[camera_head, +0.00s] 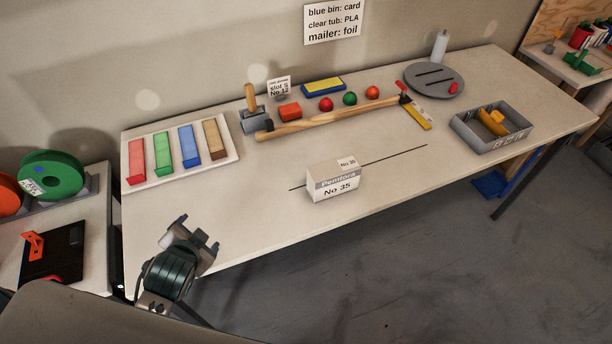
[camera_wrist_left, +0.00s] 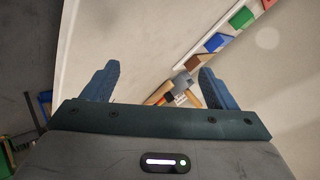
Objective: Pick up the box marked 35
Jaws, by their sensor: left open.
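The box marked No 35 (camera_head: 333,184) is a small white box with a grey band lettered "Peintora". It stands on the workbench near its front edge, on or against a thin dark line on the top. A small "No 35" label shows on its upper face. My left gripper (camera_head: 198,238) is at the bench's front left corner, left of the box and nearer to me, well apart from it. In the left wrist view its two fingers (camera_wrist_left: 158,78) are spread with nothing held between them. I cannot make out the box in that view. My right gripper is not in view.
The workbench (camera_head: 240,220) is bare around the box and at front left. Behind lie a tray of coloured blocks (camera_head: 217,168), a long wooden stick (camera_head: 325,119), and several small coloured items. A grey bin (camera_head: 463,136) and a round grey plate (camera_head: 420,92) stand right.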

